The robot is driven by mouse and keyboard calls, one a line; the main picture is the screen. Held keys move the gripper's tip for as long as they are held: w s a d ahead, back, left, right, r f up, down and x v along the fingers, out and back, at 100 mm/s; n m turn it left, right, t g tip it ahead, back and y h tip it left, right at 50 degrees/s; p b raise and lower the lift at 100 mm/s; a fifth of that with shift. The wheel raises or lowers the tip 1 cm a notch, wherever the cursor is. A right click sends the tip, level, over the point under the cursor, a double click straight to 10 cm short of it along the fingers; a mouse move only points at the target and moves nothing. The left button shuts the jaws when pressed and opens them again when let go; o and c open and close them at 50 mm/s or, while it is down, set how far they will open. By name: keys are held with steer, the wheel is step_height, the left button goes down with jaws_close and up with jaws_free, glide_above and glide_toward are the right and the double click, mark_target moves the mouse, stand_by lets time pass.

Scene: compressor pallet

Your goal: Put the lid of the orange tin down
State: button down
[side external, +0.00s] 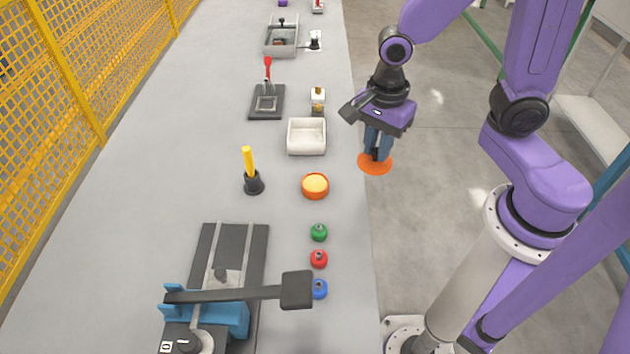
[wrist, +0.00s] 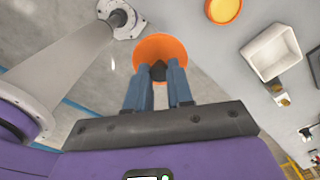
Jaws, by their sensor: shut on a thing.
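The orange lid (side external: 375,164) is a flat round disc with a dark knob (wrist: 158,72). My gripper (side external: 378,150) is shut on the lid and holds it level in the air, to the right of the tin in the side view, seemingly past the table's right edge. In the wrist view the lid (wrist: 160,50) shows beyond the fingertips of my gripper (wrist: 159,76). The orange tin (side external: 315,186) stands uncovered on the grey table, with a pale yellow inside. It also shows in the wrist view (wrist: 223,9), at the top right.
A white open bin (side external: 306,137) stands behind the tin. A black cup with a yellow stick (side external: 251,170) is left of it. Green (side external: 319,232), red (side external: 319,259) and blue (side external: 320,289) pieces lie in front, beside a clamp fixture (side external: 230,300). Bare table (side external: 345,215) lies right of the pieces.

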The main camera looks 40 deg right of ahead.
steer(key=shift+s+a+r+m, duration=0.15)
steer(key=shift+s+m, duration=0.2)
steer(key=shift+m, duration=0.25)
steer(key=w+a+f, duration=0.1)
steer(key=w+f, duration=0.2)
steer(key=w, duration=0.1)
steer(key=w+a+f, duration=0.1)
steer(key=w+f, duration=0.2)
steer(key=w, duration=0.1)
steer(key=w+a+f, duration=0.1)
steer(key=w+f, duration=0.1)
steer(key=w, duration=0.2)
steer(key=shift+w+a+f, duration=0.2)
steer(key=shift+w+f, duration=0.05)
steer(key=shift+f, duration=0.15)
steer(key=shift+w+f, duration=0.15)
steer(key=shift+f, duration=0.1)
steer(key=shift+w+a+f, duration=0.1)
steer(key=shift+w+f, duration=0.1)
steer(key=shift+f, duration=0.65)
steer(key=shift+w+f, duration=0.15)
steer(key=shift+f, duration=0.7)
steer(key=shift+f, duration=0.2)
steer(key=c, duration=1)
jaws_free()
